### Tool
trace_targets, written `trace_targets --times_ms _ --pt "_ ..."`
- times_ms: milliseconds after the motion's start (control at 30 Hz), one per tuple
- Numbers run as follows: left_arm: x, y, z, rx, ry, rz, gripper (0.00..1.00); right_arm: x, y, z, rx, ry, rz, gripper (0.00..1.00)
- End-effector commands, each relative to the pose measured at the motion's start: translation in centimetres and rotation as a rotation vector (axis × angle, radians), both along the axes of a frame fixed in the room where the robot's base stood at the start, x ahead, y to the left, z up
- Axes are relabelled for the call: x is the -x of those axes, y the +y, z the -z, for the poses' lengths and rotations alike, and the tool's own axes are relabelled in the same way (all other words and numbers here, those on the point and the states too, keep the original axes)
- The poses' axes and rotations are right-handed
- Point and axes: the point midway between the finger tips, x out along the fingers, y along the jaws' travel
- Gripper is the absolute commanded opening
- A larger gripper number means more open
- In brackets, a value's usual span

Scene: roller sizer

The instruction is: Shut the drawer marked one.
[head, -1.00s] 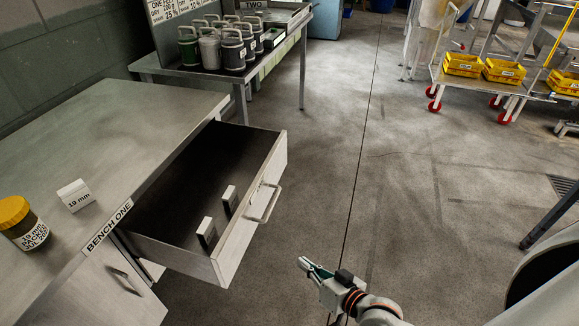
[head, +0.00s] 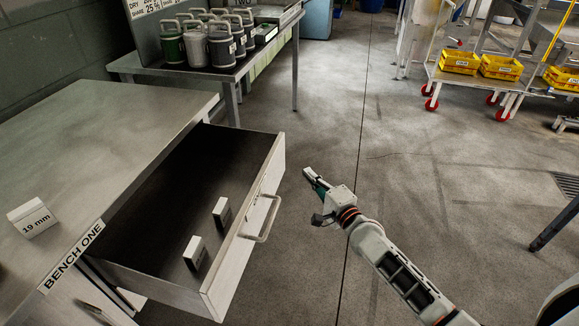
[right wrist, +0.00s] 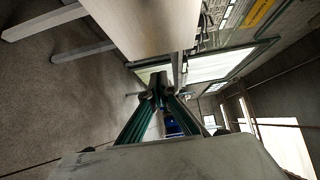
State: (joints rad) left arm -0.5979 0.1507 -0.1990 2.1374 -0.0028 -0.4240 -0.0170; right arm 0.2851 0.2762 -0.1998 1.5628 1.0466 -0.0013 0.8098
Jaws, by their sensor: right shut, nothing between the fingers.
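The drawer (head: 228,270) under the bench top labelled BENCH ONE (head: 72,256) stands pulled far out in the head view. Its pale front carries a bar handle (head: 268,222). Two small dark blocks with pale faces, one nearer (head: 195,253) and one farther (head: 221,213), stand inside on the dark floor. My right gripper (head: 311,177) is shut and empty, to the right of the drawer front and apart from it. Its closed fingers also show in the right wrist view (right wrist: 158,94). My left gripper is not in view.
A 19 mm card (head: 31,218) stands on the bench top (head: 100,130). A second table (head: 180,72) behind holds several lidded canisters (head: 220,45). A trolley with yellow bins (head: 460,62) stands far right. The floor right of the drawer is open.

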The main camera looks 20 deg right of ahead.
Motion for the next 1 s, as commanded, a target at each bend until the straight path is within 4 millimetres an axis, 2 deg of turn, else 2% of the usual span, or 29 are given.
trace_targets --times_ms 233,400,600,1000 --pt "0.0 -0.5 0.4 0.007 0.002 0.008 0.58 -4.4 1.0 0.5 -0.001 0.004 -0.001 0.0" --pt "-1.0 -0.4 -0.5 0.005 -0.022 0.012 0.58 -5.6 3.1 0.1 -0.001 0.001 0.0 0.0" --pt "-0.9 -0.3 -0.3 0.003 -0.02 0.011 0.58 -6.3 4.1 0.1 0.0 0.001 0.0 0.0" --pt "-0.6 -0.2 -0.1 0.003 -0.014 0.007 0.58 -6.4 4.2 0.1 0.002 0.001 0.0 0.0"
